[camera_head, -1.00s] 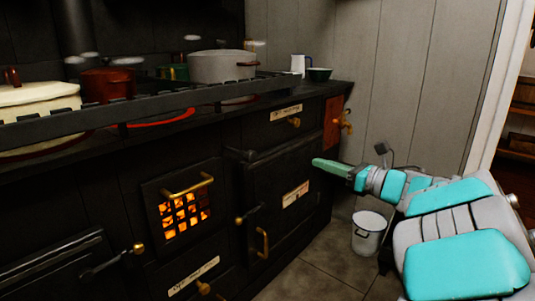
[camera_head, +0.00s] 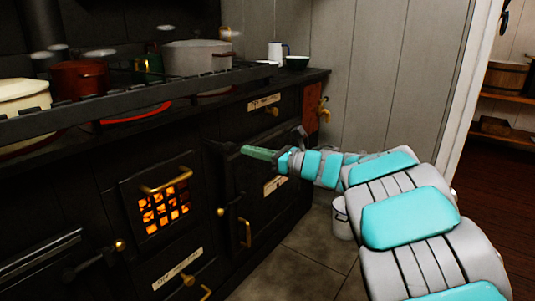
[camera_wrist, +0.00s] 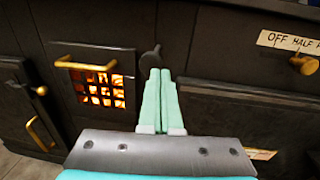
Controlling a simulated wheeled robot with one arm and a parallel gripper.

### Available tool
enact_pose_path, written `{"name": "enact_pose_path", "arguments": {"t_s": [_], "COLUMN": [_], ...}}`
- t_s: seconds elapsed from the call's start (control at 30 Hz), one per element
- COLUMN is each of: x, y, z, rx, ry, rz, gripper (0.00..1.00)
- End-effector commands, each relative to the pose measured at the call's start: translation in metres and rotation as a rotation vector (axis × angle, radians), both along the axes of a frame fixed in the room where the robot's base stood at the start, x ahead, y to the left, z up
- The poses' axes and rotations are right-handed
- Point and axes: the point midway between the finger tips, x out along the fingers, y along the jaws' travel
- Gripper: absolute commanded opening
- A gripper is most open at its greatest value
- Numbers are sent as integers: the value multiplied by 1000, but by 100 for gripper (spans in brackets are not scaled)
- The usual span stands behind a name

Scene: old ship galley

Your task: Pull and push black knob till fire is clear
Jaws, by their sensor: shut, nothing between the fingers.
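The black knob (camera_head: 226,147) sticks out from the dark stove front, between the fire door and the oven door. In the wrist view the black knob (camera_wrist: 151,56) shows just beyond my fingertips. My gripper (camera_head: 245,151) has its pale green fingers together and empty, pointing left at the knob. In the wrist view my gripper (camera_wrist: 160,73) overlaps the knob's lower edge; I cannot tell whether they touch. Orange fire (camera_head: 163,208) glows behind the grate of the fire door (camera_head: 128,195). The fire also shows in the wrist view (camera_wrist: 100,88).
Pots stand on the stove top behind a rail (camera_head: 130,97). Brass handles (camera_head: 166,184) and knobs (camera_head: 272,111) project from the stove front. A white bucket (camera_head: 341,218) stands on the floor behind my arm. The tiled floor (camera_head: 300,272) before the stove is clear.

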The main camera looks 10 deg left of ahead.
Motion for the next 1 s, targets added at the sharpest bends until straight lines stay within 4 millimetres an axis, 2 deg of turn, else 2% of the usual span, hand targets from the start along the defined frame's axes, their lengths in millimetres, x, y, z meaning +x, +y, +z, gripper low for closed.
{"name": "enact_pose_path", "arguments": {"t_s": [0.03, 0.2, 0.67, 1.0], "x": [1, 6, 8, 23], "y": [7, 17, 19, 27], "z": [1, -1, -2, -2], "rx": [0, -1, -2, -5], "ry": [0, 0, 0, -21], "rz": [3, -1, -3, -19], "gripper": [0, 0, 0, 0]}}
